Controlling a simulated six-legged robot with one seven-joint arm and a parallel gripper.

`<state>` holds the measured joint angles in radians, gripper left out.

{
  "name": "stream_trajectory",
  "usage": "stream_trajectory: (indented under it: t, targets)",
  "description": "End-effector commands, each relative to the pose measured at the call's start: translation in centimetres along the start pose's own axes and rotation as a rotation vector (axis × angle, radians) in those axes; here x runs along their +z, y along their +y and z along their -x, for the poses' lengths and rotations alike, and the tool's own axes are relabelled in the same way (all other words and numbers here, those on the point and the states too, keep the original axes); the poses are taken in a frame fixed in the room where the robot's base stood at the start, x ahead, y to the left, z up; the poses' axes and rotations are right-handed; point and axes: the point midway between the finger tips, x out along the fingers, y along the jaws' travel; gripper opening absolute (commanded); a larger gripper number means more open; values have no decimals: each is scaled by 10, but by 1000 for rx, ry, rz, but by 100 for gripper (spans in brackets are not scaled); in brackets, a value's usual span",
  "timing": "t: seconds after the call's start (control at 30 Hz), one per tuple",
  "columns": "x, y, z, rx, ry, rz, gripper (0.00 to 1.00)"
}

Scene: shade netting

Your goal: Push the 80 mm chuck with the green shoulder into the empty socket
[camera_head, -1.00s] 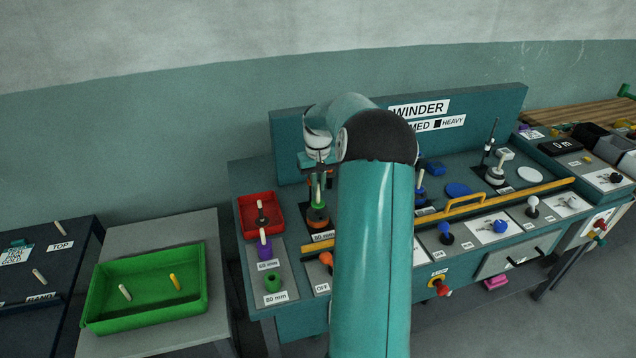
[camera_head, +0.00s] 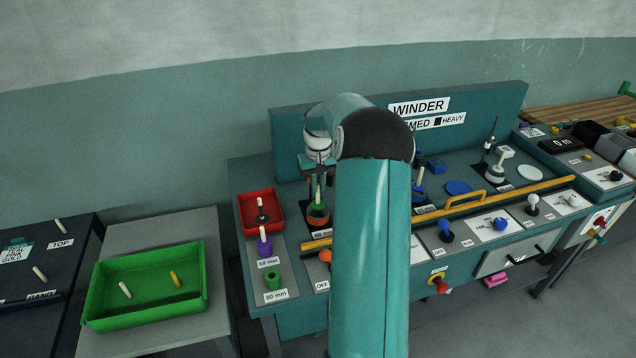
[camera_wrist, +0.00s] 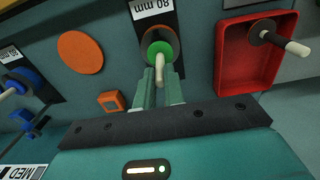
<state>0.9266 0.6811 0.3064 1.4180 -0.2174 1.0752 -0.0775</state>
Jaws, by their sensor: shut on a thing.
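The chuck with the green shoulder (camera_wrist: 158,46) shows in the wrist view with its pale stem pointing toward the camera. It also shows in the head view (camera_head: 318,208), upright on the left part of the winder, with an orange part around or below it. My gripper (camera_wrist: 160,80) is shut on the chuck, its fingers close around the stem side. An 80 mm label (camera_wrist: 152,8) lies just beyond the chuck. The socket is hidden under the chuck, so I cannot tell how deep it sits.
A red tray (camera_head: 280,212) with a dark-collared peg stands close to the left. Purple (camera_head: 264,246) and green (camera_head: 273,282) holders stand in front of it; the green one looks empty. A yellow rail (camera_head: 460,207) crosses the winder front.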

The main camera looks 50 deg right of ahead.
Motion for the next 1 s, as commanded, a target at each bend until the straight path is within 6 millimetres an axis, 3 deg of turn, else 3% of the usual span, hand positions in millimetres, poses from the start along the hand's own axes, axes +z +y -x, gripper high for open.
stream_trajectory:
  t: [1.0]
  targets:
    - [0,-1,-18,-1,-2,1,0]
